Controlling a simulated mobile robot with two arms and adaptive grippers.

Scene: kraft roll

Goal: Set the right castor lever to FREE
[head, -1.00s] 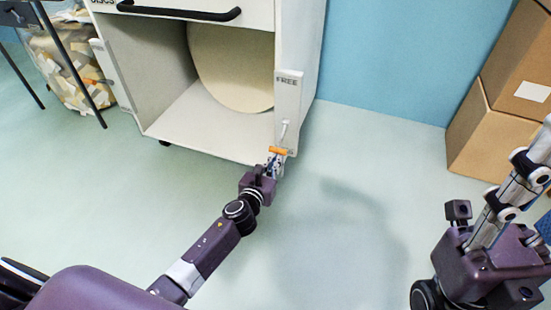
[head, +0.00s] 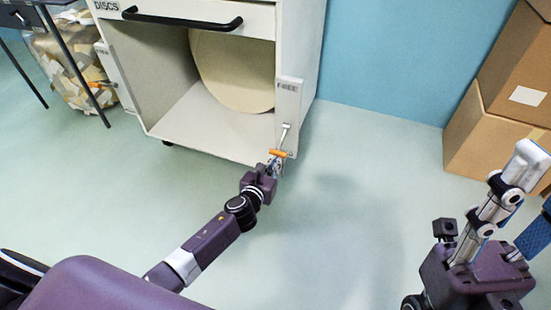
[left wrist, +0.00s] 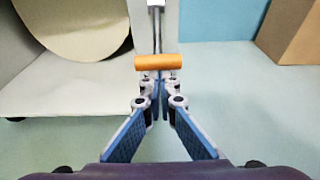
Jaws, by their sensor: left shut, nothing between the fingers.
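The right castor lever is a thin silver rod with an orange crossbar handle (head: 277,153), on the white front post of the cabinet (head: 232,20). The rod hangs down from below the label FREE (head: 287,86), with the handle at its low end. The handle also shows in the left wrist view (left wrist: 158,62). My left gripper (head: 275,164) is shut and empty, its fingertips close under the handle; I cannot tell whether they touch it. The fingertips cover the post's bottom. My right gripper (head: 533,192) is raised at the right, fingers apart, away from the lever.
The cabinet's open bay holds a big round disc (head: 235,70). A drawer with a black handle (head: 180,18) is above. Cardboard boxes (head: 490,140) stand at the right by the blue wall. The floor between is clear.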

